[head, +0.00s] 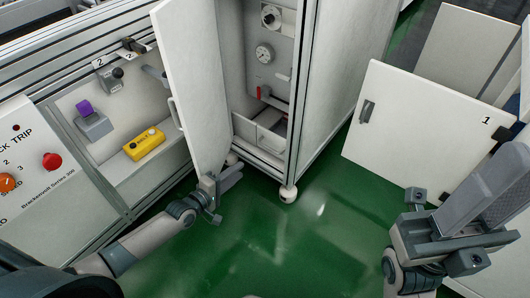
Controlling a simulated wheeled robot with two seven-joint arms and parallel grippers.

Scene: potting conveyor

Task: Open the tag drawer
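A tall white cabinet stands at the centre with its white door (192,85) swung open to the left. Low inside it is a pale drawer-like box (270,138), partly shadowed; I cannot tell whether this is the tag drawer or how far out it sits. My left gripper (232,177) is just beside the door's lower end, in front of the cabinet, with nothing visible in it. Its finger gap is unclear. My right gripper (492,197) is at the right, before a white panel marked 1 (425,125) with a dark handle (367,111). Its finger gap is also unclear.
The cabinet holds a gauge (264,53) and a red handle (262,92). At the left are a control panel with a red button (52,161), a yellow button box (144,144) and a purple-topped device (91,122). The green floor (300,240) between my arms is clear.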

